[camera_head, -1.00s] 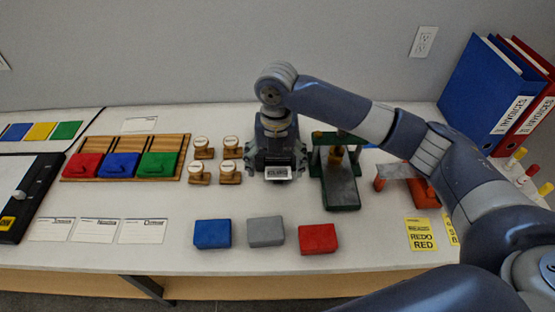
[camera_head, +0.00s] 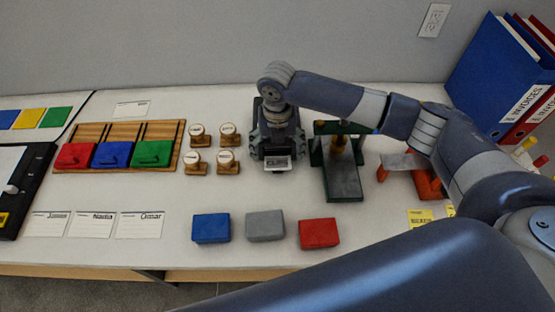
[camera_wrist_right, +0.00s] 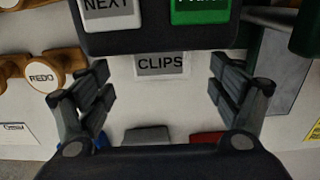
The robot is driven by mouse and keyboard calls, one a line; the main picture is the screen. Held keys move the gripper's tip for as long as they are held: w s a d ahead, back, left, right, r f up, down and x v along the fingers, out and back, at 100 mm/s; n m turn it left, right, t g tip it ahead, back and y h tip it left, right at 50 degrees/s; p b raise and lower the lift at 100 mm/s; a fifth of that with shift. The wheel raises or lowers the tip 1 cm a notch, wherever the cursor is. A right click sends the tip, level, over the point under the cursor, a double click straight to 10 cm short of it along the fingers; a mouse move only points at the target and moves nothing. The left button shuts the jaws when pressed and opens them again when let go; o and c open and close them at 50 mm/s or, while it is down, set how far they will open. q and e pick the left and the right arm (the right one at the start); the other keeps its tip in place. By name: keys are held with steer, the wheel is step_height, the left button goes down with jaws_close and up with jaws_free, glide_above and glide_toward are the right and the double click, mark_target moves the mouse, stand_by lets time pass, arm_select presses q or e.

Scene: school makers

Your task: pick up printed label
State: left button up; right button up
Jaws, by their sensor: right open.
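The printed label (camera_head: 278,163), a small white and grey slip, sticks out from the front of a dark label printer. In the right wrist view the label (camera_wrist_right: 162,65) reads CLIPS. The printer (camera_wrist_right: 155,40), with a white NEXT button and a green button, shows above it. My right gripper (camera_wrist_right: 161,78) is open, with one finger on each side of the label, apart from it. In the head view my right gripper (camera_head: 275,150) hangs over the printer and hides most of it. My left gripper is not in view.
Several wooden stamps (camera_head: 212,150) stand left of the printer, and a green press (camera_head: 340,170) stands close on its right. Blue (camera_head: 211,228), grey (camera_head: 265,225) and red (camera_head: 319,233) blocks lie in front. Bare table lies between label and blocks.

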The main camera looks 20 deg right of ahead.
mark_target(278, 163)
step_height(278, 163, down, 3)
steer(key=shift+s+r, duration=0.1)
steer(key=shift+s, duration=0.05)
steer(key=shift+f+p, duration=0.2)
steer(key=shift+p, duration=0.1)
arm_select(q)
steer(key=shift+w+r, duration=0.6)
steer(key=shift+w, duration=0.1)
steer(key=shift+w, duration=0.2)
arm_select(e)
steer(key=shift+f, duration=0.15)
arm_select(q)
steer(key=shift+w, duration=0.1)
arm_select(e)
steer(key=c, duration=0.7)
